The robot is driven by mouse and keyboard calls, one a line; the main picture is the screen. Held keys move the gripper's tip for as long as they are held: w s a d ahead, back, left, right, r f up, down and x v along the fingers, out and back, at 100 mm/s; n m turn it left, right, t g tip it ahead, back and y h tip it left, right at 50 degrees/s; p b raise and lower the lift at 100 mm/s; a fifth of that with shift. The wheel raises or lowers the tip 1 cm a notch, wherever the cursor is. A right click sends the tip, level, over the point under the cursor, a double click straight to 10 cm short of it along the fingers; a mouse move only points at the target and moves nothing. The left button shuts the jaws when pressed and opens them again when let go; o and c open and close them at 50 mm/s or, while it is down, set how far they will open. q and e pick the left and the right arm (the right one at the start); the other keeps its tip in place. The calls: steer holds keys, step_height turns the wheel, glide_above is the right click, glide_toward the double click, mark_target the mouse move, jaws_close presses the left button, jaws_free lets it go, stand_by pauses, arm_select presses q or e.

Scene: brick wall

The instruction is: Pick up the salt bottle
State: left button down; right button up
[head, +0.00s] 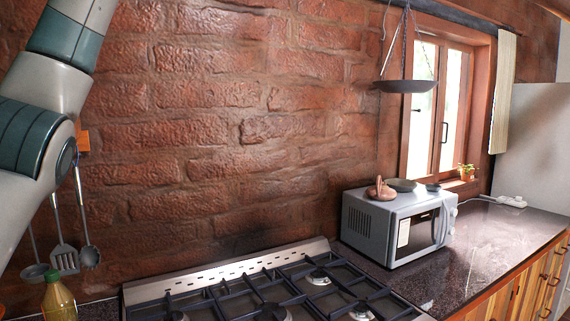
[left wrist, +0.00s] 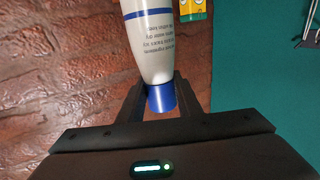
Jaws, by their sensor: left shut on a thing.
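A white bottle (left wrist: 155,45) with blue bands, small printed text and a blue cap shows in the left wrist view; I take it for the salt bottle. My left gripper (left wrist: 161,92) is shut on it at the cap end, with a dark finger on either side of the cap. The far end of the bottle is cut off by the top of the view. In the head view my left arm comes in at the left, but its gripper and the white bottle are out of frame. My right gripper is in neither view.
A gas stove (head: 270,290) stands against the brick wall, with a microwave (head: 392,228) to its right. Several utensils (head: 64,258) hang on the left above a green-capped bottle (head: 58,303). The right counter (head: 510,240) is mostly clear. A hanging pan (head: 405,86) is near the window.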

arm_select(q)
steer(key=w+d+f+m+t+h, duration=0.1)
steer(key=w+d+f+t, duration=0.1)
steer(key=w+f, duration=0.5)
steer(key=w+d+f+m+t+h, duration=0.1)
steer(key=w+d+f+m, duration=0.2)
steer(key=f, duration=0.7)
steer(key=w+d+f+m+t+h, duration=0.1)
steer(key=w+d+f+h, duration=0.15)
steer(key=f, duration=0.75)
steer(key=w+d+f+t+h, duration=0.15)
steer(key=d+f, duration=0.25)
steer(key=f, duration=0.5)
steer(key=s+d+f+m+t+h, duration=0.1)
steer(key=s+d+f+m+h, duration=0.2)
steer(key=f, duration=0.6)
steer(key=s+d+f+t+h, duration=0.15)
steer(key=s+f, duration=0.25)
steer(key=f, duration=0.5)
steer(key=s+d+f+m+h+b, duration=0.1)
steer(key=s+d+f+m+h, duration=0.2)
steer(key=s+f, duration=0.7)
steer(key=s+d+h, duration=0.1)
steer(key=s+d, duration=0.1)
steer(key=s, duration=0.1)
steer(key=shift+d+f, duration=0.2)
steer(key=shift+h, duration=0.25)
